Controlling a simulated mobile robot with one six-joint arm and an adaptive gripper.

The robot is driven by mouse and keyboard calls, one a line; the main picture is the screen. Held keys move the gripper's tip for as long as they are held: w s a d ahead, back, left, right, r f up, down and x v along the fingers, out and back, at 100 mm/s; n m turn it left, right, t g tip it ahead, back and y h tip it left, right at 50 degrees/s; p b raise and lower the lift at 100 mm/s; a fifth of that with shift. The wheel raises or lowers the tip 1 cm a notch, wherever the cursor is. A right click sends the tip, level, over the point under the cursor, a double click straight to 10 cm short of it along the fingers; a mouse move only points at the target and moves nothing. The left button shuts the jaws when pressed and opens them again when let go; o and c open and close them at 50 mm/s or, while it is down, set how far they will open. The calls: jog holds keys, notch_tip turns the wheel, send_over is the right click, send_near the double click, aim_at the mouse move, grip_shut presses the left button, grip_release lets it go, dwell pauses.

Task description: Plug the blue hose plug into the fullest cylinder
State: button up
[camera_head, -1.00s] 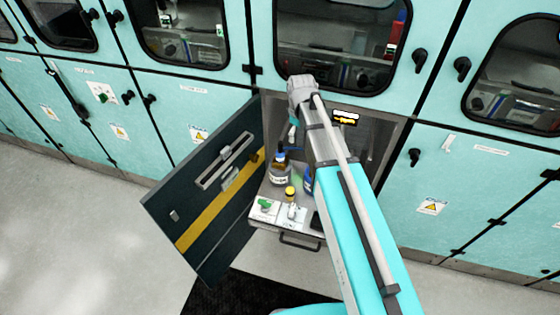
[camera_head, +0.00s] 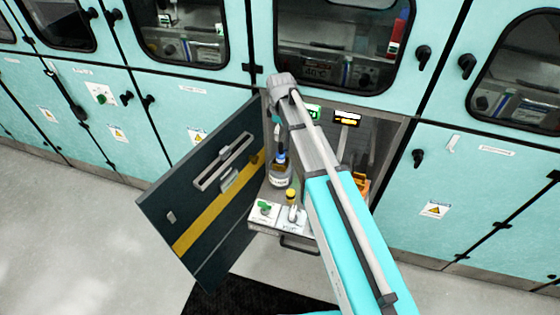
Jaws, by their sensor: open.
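My gripper (camera_head: 276,132) is at the upper left of the open compartment, under the wrist at the arm's end. Only a small part of it shows, and its fingertips are not clear. I see nothing held in it. No blue hose plug can be made out. No cylinders can be told for sure; my arm covers the middle of the compartment.
The dark door (camera_head: 205,195) with a yellow stripe stands open at left. A blue-capped bottle (camera_head: 281,177), a yellow-capped bottle (camera_head: 291,196) and a white module with a green knob (camera_head: 263,211) stand on the shelf. An orange object (camera_head: 362,185) shows right of my arm.

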aim_at(281, 153)
jog(key=shift+f+b, duration=3.75)
jog(key=shift+f, duration=0.2)
jog(key=shift+s+f, duration=0.1)
jog(key=f+b, duration=0.3)
jog(key=shift+s+d, duration=0.1)
jog(key=shift+s, duration=0.1)
jog(key=shift+f+b, duration=1)
jog(key=shift+b, duration=0.1)
grip_shut()
jog(key=shift+r, duration=0.2)
